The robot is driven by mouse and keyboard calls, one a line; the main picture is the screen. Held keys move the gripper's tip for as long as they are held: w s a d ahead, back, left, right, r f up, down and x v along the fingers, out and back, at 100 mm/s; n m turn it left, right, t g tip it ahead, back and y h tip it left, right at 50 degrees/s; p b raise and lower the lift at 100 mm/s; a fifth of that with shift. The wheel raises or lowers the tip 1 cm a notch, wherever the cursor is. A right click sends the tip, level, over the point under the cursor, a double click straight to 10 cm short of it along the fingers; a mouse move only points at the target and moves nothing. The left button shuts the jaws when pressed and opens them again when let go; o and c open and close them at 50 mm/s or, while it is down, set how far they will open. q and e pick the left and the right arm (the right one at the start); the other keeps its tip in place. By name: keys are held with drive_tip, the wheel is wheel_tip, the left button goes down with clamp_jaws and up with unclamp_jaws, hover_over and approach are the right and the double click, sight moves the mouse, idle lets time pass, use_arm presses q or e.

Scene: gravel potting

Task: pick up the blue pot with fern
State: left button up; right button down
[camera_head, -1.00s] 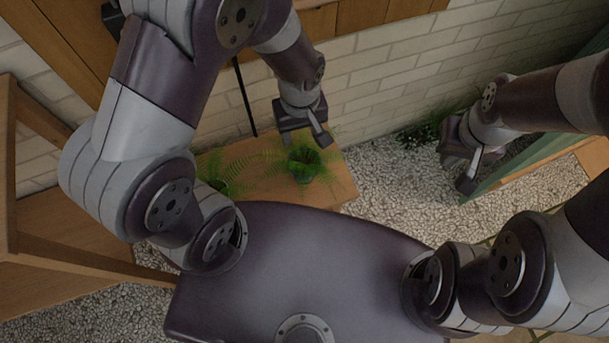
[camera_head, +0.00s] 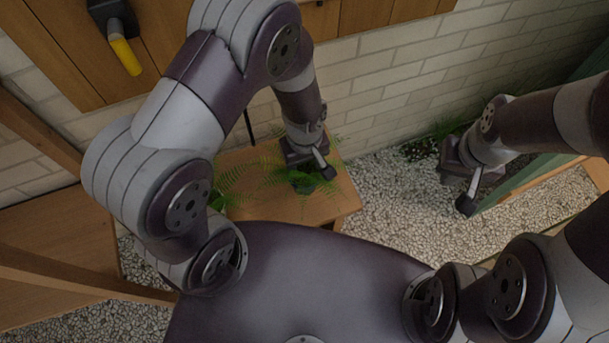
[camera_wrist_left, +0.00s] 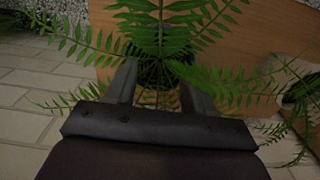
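A fern in a dark pot (camera_head: 303,186) stands on a wooden bench; its blue colour is hard to make out in the shade. My left gripper (camera_head: 314,172) is lowered over it from behind. In the left wrist view the pot (camera_wrist_left: 152,72) shows beyond and between the two open fingers (camera_wrist_left: 160,95), with fronds spreading over them. I cannot tell whether the fingers touch it. A second fern (camera_head: 216,192) stands to the left, partly hidden by my left arm. My right gripper (camera_head: 456,190) hangs empty over the gravel at the right and looks open.
The wooden bench (camera_head: 330,208) stands near a white brick wall (camera_head: 385,85). Gravel (camera_head: 395,195) covers the floor to its right. A green panel (camera_head: 530,180) is near my right gripper. A wooden frame (camera_head: 60,265) is at the left.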

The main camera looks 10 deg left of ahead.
use_arm(q)
clamp_jaws()
idle(1.3)
